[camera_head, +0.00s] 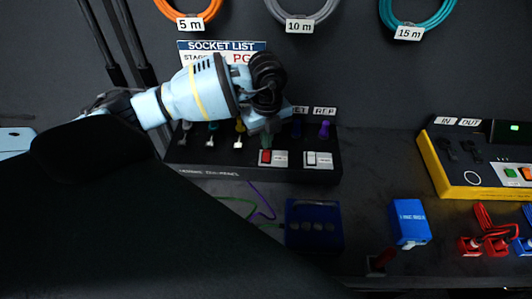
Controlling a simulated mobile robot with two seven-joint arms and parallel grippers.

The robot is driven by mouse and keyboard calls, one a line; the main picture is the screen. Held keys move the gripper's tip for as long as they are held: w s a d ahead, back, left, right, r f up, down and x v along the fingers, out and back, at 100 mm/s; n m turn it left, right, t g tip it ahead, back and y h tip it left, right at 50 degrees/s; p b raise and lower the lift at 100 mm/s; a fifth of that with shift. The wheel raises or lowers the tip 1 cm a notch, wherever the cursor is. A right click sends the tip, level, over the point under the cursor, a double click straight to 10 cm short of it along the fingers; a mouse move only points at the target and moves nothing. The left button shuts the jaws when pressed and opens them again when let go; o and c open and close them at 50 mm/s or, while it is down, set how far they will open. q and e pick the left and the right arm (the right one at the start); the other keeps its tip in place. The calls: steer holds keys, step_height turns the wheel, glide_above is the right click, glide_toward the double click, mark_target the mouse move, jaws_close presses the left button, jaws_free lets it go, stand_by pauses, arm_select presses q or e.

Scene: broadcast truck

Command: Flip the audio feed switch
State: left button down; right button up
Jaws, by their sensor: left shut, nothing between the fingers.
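A black switch panel (215,165) stands at the back of the bench, with a row of coloured knobs or plugs and switches along it. On its front right are a red rocker switch (265,157) and a white rocker switch (310,158), each beside a small pale label. The label text is too small to read, so I cannot tell which is the audio feed switch. My left gripper (263,131) is shut and empty, pointing down just above and behind the red rocker. It hides part of the panel's middle. Contact cannot be made out. My right gripper is not in view.
A socket list sign (200,50) and coiled cables (190,18) hang on the back wall. A dark blue box (313,225), a bright blue block (408,222) and red connectors (483,243) lie in front. A yellow-edged unit (437,165) stands right. Bench between panel and unit is clear.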

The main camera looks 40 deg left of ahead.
mark_target(266, 151)
arm_select(q)
steer(key=shift+f, duration=0.35)
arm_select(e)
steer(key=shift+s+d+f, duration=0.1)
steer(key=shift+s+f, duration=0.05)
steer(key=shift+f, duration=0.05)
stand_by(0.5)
